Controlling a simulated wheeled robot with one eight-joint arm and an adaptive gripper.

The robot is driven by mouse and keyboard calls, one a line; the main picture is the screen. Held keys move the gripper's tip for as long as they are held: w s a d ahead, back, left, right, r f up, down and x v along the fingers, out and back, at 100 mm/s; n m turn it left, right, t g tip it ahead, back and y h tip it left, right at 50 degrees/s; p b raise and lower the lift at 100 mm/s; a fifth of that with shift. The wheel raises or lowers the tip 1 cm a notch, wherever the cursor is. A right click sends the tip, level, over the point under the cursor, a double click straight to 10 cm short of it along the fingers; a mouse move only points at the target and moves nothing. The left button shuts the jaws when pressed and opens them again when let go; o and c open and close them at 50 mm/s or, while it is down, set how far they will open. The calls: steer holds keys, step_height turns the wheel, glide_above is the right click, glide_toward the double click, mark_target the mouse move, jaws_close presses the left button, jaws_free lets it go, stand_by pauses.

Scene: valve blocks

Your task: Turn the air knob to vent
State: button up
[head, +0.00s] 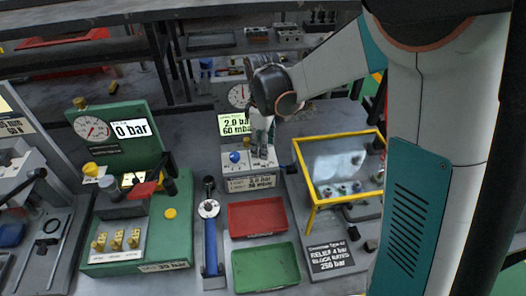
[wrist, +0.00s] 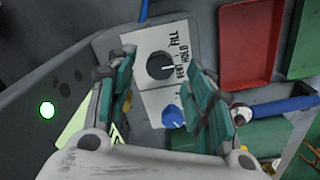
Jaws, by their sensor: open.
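The air knob (wrist: 160,66) is a round black knob on a white plate in the wrist view. FILL, HOLD and what looks like VENT are printed along its right side. A pale pointer mark on it faces the lettering; which word it meets is too small to tell. My gripper (wrist: 160,72) is open, with one finger left and one right of the knob in the picture; I see no clear contact. In the head view my gripper (head: 262,138) hangs over the grey gauge block (head: 240,172) and hides the knob.
A blue knob (wrist: 172,116) sits close below the air knob in the wrist view. In the head view, a lit display (head: 234,124) stands behind, red (head: 257,217) and green (head: 266,268) trays lie in front, and a yellow-framed guard (head: 312,210) stands right.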

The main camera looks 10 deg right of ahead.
steer(key=shift+f, duration=1)
steer(key=c, duration=1.1)
steer(key=shift+m, duration=0.3)
steer(key=m, duration=0.3)
steer(key=shift+m, duration=0.3)
steer(key=shift+m+p, duration=0.3)
steer(key=shift+m, duration=2)
